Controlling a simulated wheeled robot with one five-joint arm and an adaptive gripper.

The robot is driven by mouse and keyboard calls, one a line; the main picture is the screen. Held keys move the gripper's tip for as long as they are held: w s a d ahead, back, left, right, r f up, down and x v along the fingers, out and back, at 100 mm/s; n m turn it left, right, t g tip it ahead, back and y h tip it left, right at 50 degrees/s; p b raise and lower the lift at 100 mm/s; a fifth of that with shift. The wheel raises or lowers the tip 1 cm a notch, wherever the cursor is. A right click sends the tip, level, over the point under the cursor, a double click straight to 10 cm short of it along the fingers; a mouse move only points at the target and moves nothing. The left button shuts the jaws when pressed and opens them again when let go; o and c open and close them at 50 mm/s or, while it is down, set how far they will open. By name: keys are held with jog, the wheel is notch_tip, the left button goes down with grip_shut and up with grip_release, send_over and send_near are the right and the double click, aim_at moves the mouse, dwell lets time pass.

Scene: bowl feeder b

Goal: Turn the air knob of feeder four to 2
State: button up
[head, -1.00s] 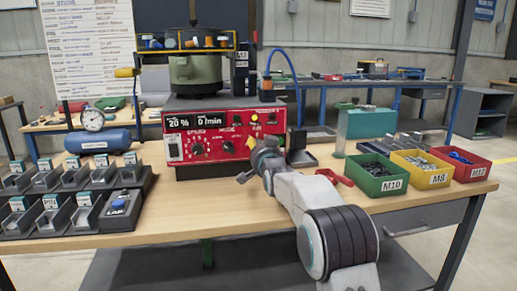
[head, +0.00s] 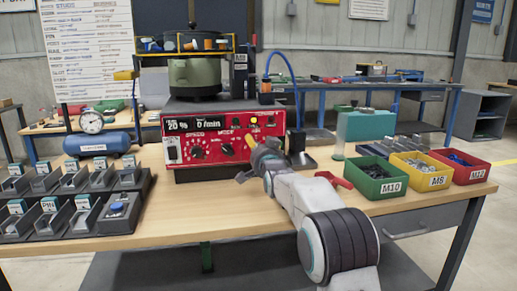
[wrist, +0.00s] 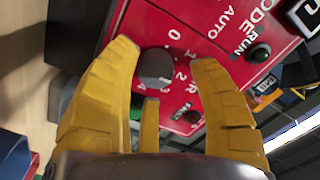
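The red control panel of the feeder (head: 212,150) stands on the bench in the head view, with SPEED and MODE knobs on its face. In the wrist view a dark round knob (wrist: 155,67) sits on the red panel beside a scale running 0 to 4, with part of an AIR label near it. In the head view my gripper (head: 254,152) is at the panel's lower right, hiding that part.
Green (head: 376,187), yellow (head: 425,180) and red (head: 464,174) bins of parts stand at the right. Small grey bins (head: 84,214) fill the left of the bench. A blue tank with a gauge (head: 97,143) is behind them. The bench front is clear.

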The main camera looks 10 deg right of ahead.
jog(key=shift+s+a+f, duration=0.1)
jog(key=shift+f, duration=0.1)
jog(key=s, duration=1.1)
jog(key=shift+s, duration=0.4)
jog(key=s+r+n+g+p, duration=0.3)
jog(key=s+r+g+p, duration=0.2)
jog(key=s+p, duration=0.7)
jog(key=s+r+n+g+p, duration=0.3)
jog(key=s+r+g+p, duration=0.2)
jog(key=s+p, duration=0.6)
jog(key=s+r+n+g+p, duration=0.3)
jog(key=s+r+p, duration=0.3)
jog(key=s+p, duration=0.6)
jog(key=s+g, duration=0.1)
jog(key=s, duration=0.6)
jog(key=shift+g+p, duration=0.3)
jog(key=shift+g, duration=0.1)
